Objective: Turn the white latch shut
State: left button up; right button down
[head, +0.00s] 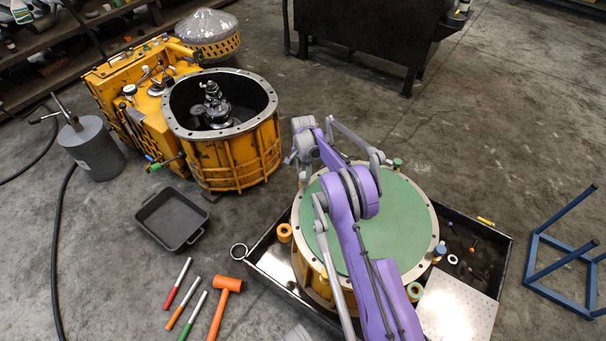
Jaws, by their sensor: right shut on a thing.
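My right gripper (291,159) is at the end of the purple arm, at the upper left rim of the round yellow housing with the green top (408,215). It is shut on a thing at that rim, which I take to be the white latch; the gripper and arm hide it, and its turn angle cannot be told. Small coloured pieces sit around the same rim: a green one (397,163), a yellow one (284,232) and a blue one (440,250). My left gripper is not in view.
The housing stands in a dark tray (492,262). An open yellow casing (235,160) stands behind left. A black pan (170,219), an orange mallet (224,300) and several markers lie on the floor. A blue frame (555,280) stands at right.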

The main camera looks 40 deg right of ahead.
aim_at(304, 175)
jog(key=n+b, duration=0.1)
jog(key=n, duration=0.9)
jog(key=shift+n, duration=0.4)
dwell(0.4)
jog(key=shift+c, duration=2.2)
grip_release()
jog(key=shift+r, duration=0.1)
notch_tip(304, 175, up, 11)
jog(key=p, duration=0.2)
